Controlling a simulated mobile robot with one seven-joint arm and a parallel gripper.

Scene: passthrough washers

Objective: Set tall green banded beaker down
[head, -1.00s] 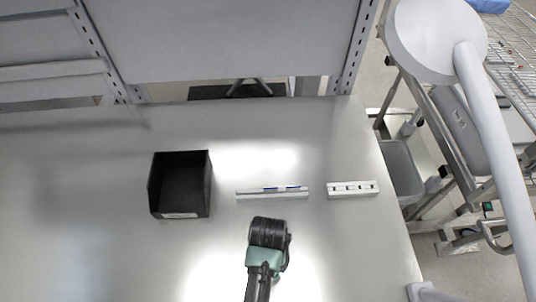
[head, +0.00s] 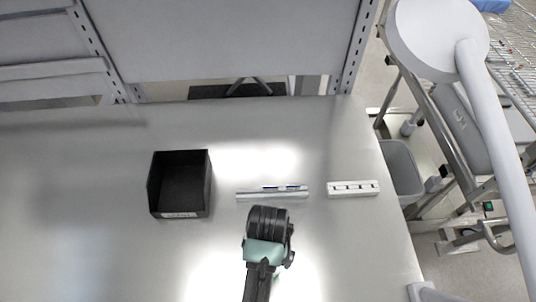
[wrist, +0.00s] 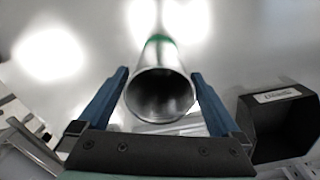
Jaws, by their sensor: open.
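The tall green banded beaker (wrist: 160,78) is a shiny metal cylinder with a green band in the wrist view. Its round open mouth faces the camera, and its body runs away toward the top of the picture. My gripper (wrist: 160,74) is open, with one blue finger on each side of the beaker. Narrow gaps show between the fingers and its wall. The beaker's base is not clear against the bright surface. In the head view my arm's end hides most or all of the beaker, and the fingers cannot be seen.
A black open bin (head: 181,184) stands left of my arm, also at right in the wrist view (wrist: 275,125). A thin rail with blue marks (head: 272,192) and a white slotted strip (head: 353,189) lie beyond my arm. The metal table (head: 80,230) is clear at left.

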